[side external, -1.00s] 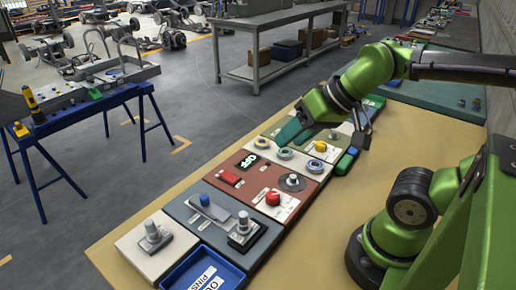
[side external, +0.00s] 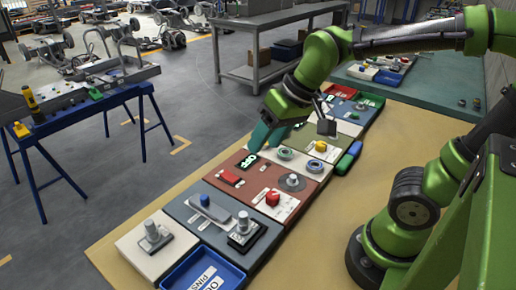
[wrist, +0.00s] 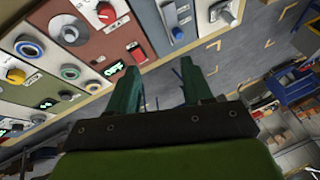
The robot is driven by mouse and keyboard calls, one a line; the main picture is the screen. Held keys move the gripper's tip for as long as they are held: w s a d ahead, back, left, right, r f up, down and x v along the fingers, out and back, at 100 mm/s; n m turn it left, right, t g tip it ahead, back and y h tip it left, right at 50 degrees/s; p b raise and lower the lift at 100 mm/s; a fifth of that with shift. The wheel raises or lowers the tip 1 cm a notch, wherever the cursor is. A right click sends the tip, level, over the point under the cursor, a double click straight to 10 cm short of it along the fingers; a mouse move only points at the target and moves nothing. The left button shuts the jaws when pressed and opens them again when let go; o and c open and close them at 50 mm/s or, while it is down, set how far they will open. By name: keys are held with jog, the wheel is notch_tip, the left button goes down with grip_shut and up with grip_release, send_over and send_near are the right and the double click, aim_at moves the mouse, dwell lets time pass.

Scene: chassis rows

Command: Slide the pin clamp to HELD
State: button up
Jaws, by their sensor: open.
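I cannot read which one is marked HELD. In the wrist view the slide plate (wrist: 171,13) and its blue knob (wrist: 178,33) show at the top, beyond my fingertips. My gripper (side external: 262,138) has teal fingers and is open and empty, above the far edge of the red-brown panel. In the wrist view its fingertips (wrist: 160,62) are well apart, touching no control.
The red-brown panel (side external: 232,164) holds a lit OFF display (side external: 247,161), a red switch (side external: 230,178) and a red knob (side external: 272,198). The bare tan bench (side external: 355,210) is clear on the right.

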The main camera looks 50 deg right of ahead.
aim_at(204, 197)
jog(key=shift+w+a+n+g+h, duration=1.1)
jog(key=shift+w+a+n+g, duration=2.1)
jog(key=shift+w, duration=3.3)
jog(key=shift+m+t, duration=0.5)
jog(key=shift+t, duration=0.2)
jog(key=f, duration=1.1)
jog(key=a+f, duration=0.1)
jog(key=f, duration=0.5)
grip_shut()
